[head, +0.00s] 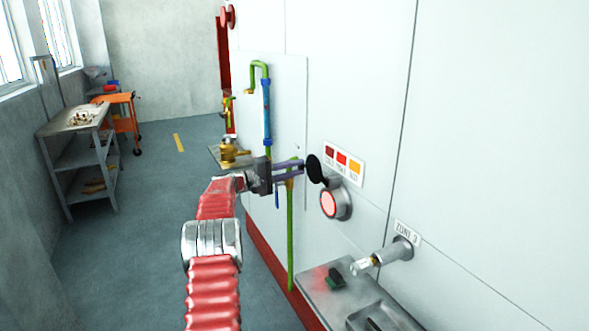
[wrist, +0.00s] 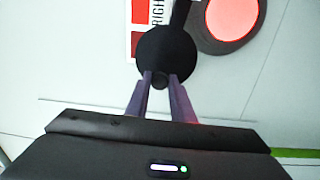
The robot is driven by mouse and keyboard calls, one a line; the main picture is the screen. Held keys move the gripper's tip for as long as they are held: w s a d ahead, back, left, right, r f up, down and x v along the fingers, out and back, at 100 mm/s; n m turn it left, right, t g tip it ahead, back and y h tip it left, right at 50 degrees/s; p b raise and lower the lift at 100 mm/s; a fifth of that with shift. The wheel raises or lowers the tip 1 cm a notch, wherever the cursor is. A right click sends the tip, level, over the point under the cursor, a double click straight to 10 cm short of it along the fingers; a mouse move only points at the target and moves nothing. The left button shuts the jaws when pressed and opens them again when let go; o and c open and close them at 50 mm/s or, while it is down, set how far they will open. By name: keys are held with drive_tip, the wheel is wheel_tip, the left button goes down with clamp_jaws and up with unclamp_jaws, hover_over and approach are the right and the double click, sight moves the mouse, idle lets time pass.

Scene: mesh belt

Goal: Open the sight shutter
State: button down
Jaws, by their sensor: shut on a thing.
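The sight shutter is a black round disc (head: 315,170) on a short arm, on the white wall panel. In the wrist view the disc (wrist: 165,48) is swung clear of the round sight port (wrist: 232,18), which glows red and is uncovered. The sight port (head: 329,204) also shows in the head view, below and right of the disc. My gripper (head: 302,166) reaches the disc from the left. In the wrist view my gripper (wrist: 160,82) has its two purple fingers closed on the small dark knob at the disc's lower edge.
A colour plate (head: 343,163) sits beside the disc. A metal shelf (head: 335,300) with a dark green item juts out below, near a glass-tipped fitting (head: 384,256). A blue-and-green pipe (head: 266,110) runs left of the port. A trolley (head: 80,150) stands far left; the floor between is clear.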

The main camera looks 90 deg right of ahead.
drive_tip(key=shift+w, duration=0.3)
drive_tip(key=c, duration=1.8)
unclamp_jaws()
drive_tip(key=shift+o, duration=1.3)
drive_tip(key=shift+s, duration=0.15)
drive_tip(key=v, duration=1.3)
drive_tip(key=shift+w+a, duration=0.2)
drive_tip(key=shift+w, duration=0.15)
drive_tip(key=shift+f, duration=0.15)
